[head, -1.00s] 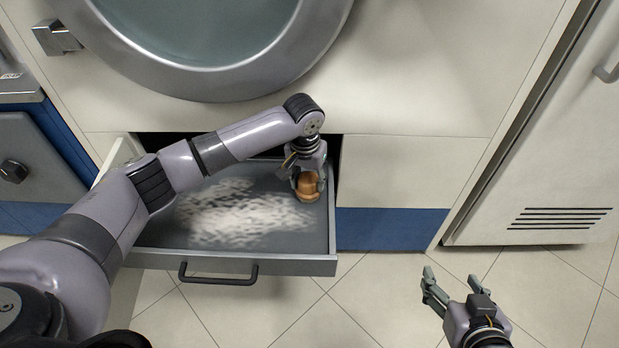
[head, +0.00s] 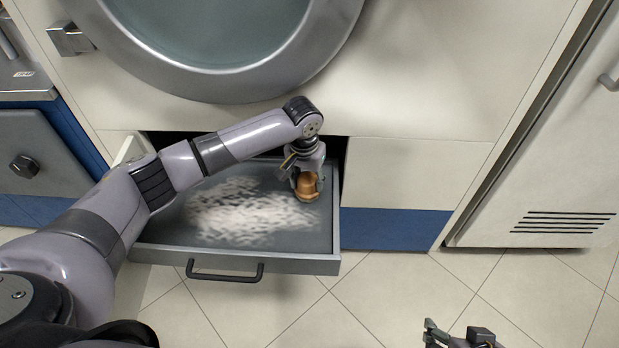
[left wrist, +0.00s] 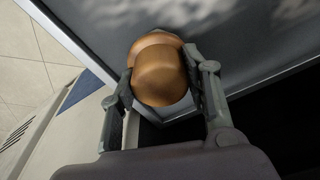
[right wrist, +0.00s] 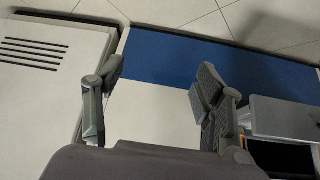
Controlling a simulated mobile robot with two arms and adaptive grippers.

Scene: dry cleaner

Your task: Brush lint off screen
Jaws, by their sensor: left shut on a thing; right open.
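The lint screen (head: 160,228) is the grey floor of a pulled-out drawer below the round machine door. My left gripper (head: 306,180) is shut on a brown wooden brush (head: 307,188) at the drawer's right end, near the right wall. In the left wrist view the brush's rounded handle (left wrist: 158,72) sits between both fingers; its bristles are hidden. I cannot tell whether the brush touches the screen. My right gripper (head: 455,336) is open and empty at the bottom edge of the head view; its spread fingers show in the right wrist view (right wrist: 155,92).
The drawer's front has a black handle (head: 225,274). The round door (head: 215,85) is above the drawer. A white cabinet with vent slots (head: 563,223) stands to the right. The tiled floor (head: 390,285) in front is clear.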

